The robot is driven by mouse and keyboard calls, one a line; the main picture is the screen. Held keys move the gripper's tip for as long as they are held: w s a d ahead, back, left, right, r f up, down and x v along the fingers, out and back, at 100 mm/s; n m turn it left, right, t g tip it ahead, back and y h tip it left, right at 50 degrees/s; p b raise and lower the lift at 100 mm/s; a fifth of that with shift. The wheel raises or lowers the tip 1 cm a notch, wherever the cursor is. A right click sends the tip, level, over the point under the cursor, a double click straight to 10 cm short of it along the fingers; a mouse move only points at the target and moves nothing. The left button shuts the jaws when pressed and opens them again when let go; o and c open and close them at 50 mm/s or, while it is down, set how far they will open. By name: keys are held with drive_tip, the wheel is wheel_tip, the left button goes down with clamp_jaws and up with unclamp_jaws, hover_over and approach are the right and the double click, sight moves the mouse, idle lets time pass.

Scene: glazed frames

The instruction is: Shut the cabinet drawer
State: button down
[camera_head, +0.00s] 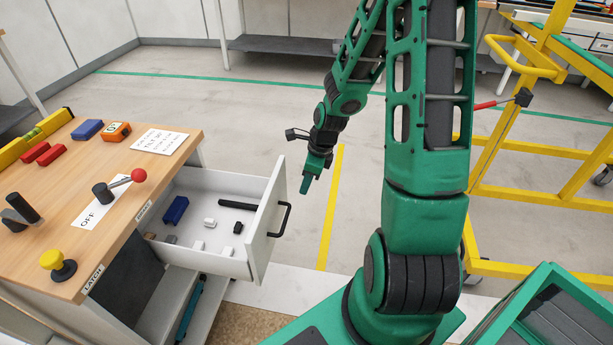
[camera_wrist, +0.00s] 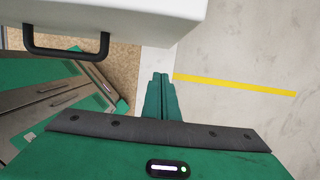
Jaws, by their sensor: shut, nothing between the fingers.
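The white cabinet drawer (camera_head: 262,236) is pulled out of the wooden-topped cabinet (camera_head: 120,165) on the left. A black bar handle (camera_head: 284,220) is on its front, and the handle also shows in the wrist view (camera_wrist: 66,52). Inside the drawer lie a blue block, a black bar and several small white and dark pieces. My gripper (camera_head: 305,186) is shut and empty, pointing down just beyond the drawer front's far end, to the right of it. In the wrist view the shut green fingertips (camera_wrist: 157,78) are beside the drawer front, apart from the handle.
The cabinet top carries a red-knobbed lever (camera_head: 138,175), a yellow knob (camera_head: 51,259), blocks and labels. A yellow frame cart (camera_head: 560,170) stands at the right. The floor around the yellow line (camera_head: 331,205) is clear.

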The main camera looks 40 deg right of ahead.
drive_tip(key=w+a, duration=0.3)
drive_tip(key=shift+f, duration=0.35)
drive_tip(key=shift+w, duration=0.1)
